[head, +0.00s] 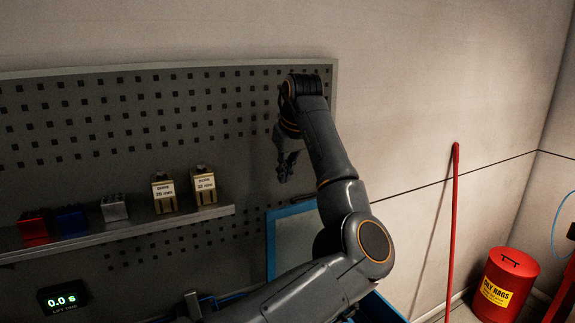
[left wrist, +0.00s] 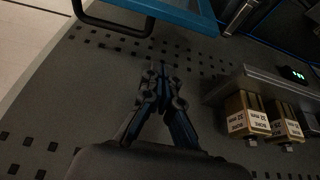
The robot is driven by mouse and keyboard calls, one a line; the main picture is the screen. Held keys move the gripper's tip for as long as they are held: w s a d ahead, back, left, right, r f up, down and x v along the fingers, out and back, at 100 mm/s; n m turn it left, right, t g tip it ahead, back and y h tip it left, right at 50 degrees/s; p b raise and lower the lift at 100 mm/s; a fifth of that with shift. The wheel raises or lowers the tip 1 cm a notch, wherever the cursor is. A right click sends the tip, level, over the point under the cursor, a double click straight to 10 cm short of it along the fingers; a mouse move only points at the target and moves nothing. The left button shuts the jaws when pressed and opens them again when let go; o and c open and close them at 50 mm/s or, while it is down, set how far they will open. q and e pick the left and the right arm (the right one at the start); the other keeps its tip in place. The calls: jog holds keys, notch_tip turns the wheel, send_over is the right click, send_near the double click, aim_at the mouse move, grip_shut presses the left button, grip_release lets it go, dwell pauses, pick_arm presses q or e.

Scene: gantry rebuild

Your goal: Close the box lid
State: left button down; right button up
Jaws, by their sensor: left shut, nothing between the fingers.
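The box lid (head: 294,244) is a pale panel with a blue frame. In the head view it stands raised against the pegboard side, partly hidden behind my left arm. A blue part of the box (head: 379,309) shows at the bottom edge; most of the box is hidden or out of frame. My left gripper (head: 284,172) points down above the lid's upper left corner, apart from it. In the left wrist view the gripper (left wrist: 159,70) is shut and empty, and the blue lid edge (left wrist: 178,12) lies beyond its fingertips. My right gripper is not in view.
A pegboard (head: 130,110) is behind the gripper. A shelf (head: 150,229) at left holds tan, red, blue and grey blocks. A display (head: 63,299) reads 0.0. A red pole (head: 452,230) and red bin (head: 505,284) stand at right. Open space lies right of my arm.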

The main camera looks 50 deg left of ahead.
pick_arm(q)
notch_tip(320, 180, down, 6)
jog(key=d+p, duration=0.1)
jog(key=p, duration=0.3)
jog(key=shift+f, duration=0.2)
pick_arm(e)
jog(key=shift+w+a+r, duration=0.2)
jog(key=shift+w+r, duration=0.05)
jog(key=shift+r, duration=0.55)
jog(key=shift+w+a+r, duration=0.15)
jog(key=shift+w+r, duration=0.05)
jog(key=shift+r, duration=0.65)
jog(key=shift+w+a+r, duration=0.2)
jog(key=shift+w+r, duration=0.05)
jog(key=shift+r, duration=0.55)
